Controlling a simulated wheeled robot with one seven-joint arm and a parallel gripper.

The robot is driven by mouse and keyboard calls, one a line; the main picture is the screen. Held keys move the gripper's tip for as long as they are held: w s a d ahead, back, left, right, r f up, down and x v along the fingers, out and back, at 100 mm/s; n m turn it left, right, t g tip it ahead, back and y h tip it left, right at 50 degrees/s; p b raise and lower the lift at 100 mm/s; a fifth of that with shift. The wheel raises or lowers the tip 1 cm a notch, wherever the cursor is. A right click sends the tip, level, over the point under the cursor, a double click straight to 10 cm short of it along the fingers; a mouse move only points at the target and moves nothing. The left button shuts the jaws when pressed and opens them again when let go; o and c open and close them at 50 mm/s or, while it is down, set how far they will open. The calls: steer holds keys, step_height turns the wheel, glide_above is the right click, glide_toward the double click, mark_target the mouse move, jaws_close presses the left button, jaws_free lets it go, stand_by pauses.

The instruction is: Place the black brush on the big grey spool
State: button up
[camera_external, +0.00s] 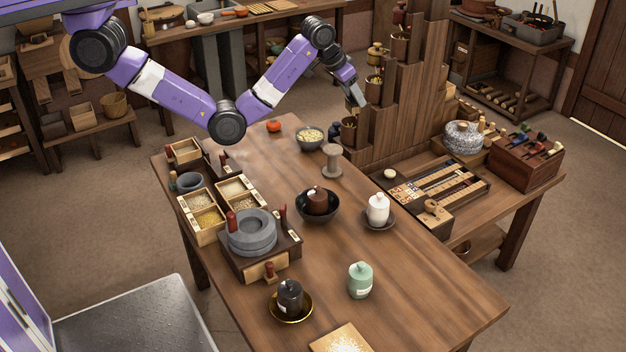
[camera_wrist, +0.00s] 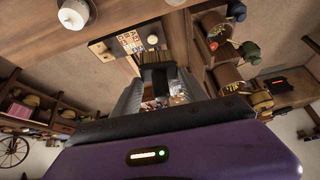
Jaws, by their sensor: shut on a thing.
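My gripper (camera_external: 356,96) is high beside the stepped wooden rack, with its jaws pointing down. It is shut on the black brush (camera_wrist: 158,76), whose dark body and tan bristles (camera_wrist: 152,58) show between the fingers in the wrist view. In the external view the brush is small and hard to make out at the jaws. The big grey spool (camera_external: 332,162) stands upright on the table, below and a little left of my gripper, with its top bare. I cannot make out the spool in the wrist view.
The stepped wooden rack (camera_external: 405,95) with cups stands close right of my gripper. Around the spool are a bowl of pale pieces (camera_external: 311,138), a dark bowl with a brown jar (camera_external: 317,205) and a white jar (camera_external: 378,209). The table's front right is clear.

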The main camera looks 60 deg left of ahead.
steer(key=s+a+r+n+y, duration=0.1)
steer(key=a+r+n+y, duration=0.15)
steer(key=a+n, duration=0.35)
steer(key=n+g+y+p, duration=0.1)
steer(key=p, duration=0.1)
glide_above(333, 149)
step_height(333, 149, down, 20)
steer(key=shift+a, duration=0.1)
steer(key=shift+f, duration=0.15)
steer(key=o, duration=1.4)
steer(key=shift+c, duration=0.2)
steer(key=shift+r, duration=0.3)
steer(key=v, duration=1.1)
steer(key=shift+s+r, duration=0.25)
steer(key=shift+r, duration=0.05)
